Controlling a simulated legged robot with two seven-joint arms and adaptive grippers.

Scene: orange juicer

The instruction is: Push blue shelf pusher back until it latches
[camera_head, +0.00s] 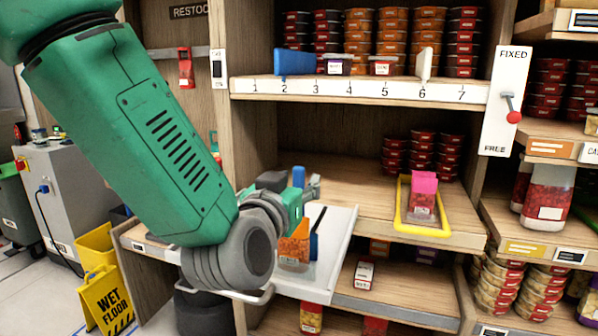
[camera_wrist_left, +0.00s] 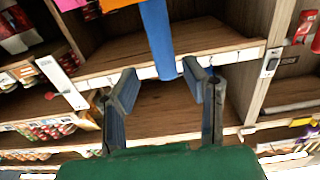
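The blue shelf pusher (camera_head: 293,63) stands at the left end of the numbered upper shelf, near marks 1 to 3. In the head view my left gripper (camera_head: 308,190) is well below it, over the white pull-out tray, and partly hidden by my wrist. In the wrist view the left gripper's fingers (camera_wrist_left: 160,75) are spread apart. A blue bar (camera_wrist_left: 157,40) reaches down from the top edge toward the space between them, with no visible grip on it. I cannot tell which blue object this bar is. My right gripper is not in view.
The numbered shelf edge (camera_head: 350,90) lies above my gripper. Several stacked cups stand behind it. A white upright divider (camera_head: 425,64) stands near mark 6. A lever with a red knob (camera_head: 514,117) is at the right. The white tray (camera_head: 337,225) and yellow tray (camera_head: 440,232) are lower.

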